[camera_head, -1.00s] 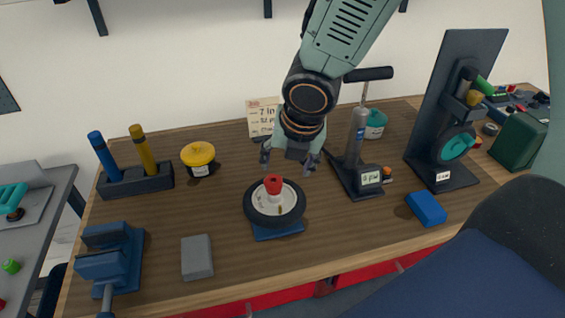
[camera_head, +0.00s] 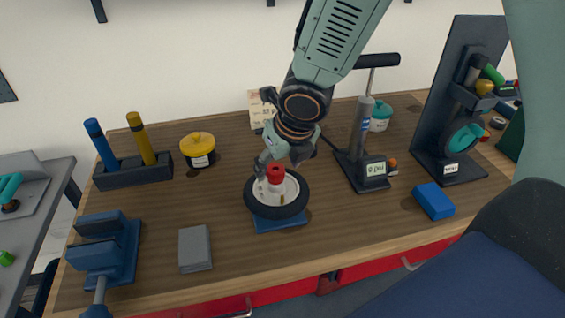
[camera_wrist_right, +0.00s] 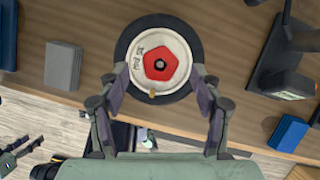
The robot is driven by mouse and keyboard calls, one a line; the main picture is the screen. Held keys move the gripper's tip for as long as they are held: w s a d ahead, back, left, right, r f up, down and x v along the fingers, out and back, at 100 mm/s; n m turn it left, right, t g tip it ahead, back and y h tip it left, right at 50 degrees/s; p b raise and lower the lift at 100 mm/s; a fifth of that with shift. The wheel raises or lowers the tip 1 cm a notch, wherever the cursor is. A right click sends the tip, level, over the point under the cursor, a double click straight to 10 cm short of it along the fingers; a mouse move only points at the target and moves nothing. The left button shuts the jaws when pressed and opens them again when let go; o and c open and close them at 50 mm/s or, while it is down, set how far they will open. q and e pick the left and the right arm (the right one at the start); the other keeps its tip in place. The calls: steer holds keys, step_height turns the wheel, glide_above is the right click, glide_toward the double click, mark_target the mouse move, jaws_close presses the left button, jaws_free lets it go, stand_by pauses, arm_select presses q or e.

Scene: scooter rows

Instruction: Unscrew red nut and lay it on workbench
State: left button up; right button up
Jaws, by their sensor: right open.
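The red nut (camera_head: 276,174) stands on the hub of a small wheel (camera_head: 296,203) with a black tyre. The wheel lies flat on a blue base (camera_head: 281,224) on the wooden workbench (camera_head: 222,225). In the right wrist view the red nut (camera_wrist_right: 160,63) shows from above as a pentagon with a dark centre hole. My right gripper (camera_head: 283,165) is open and empty, just above the wheel. In the wrist view its fingers are on either side and slightly below the nut, apart from it.
A grey block (camera_head: 195,248) and blue vise (camera_head: 112,250) are at the front left. A pump with gauge (camera_head: 362,150) stands to the right, with a blue block (camera_head: 433,201) beyond. A yellow-lidded pot (camera_head: 198,149) is behind left. Bench between grey block and wheel is clear.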

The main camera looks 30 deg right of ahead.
steer(key=shift+b+x, duration=0.4)
steer(key=shift+x, duration=0.55)
steer(key=shift+c, duration=0.2)
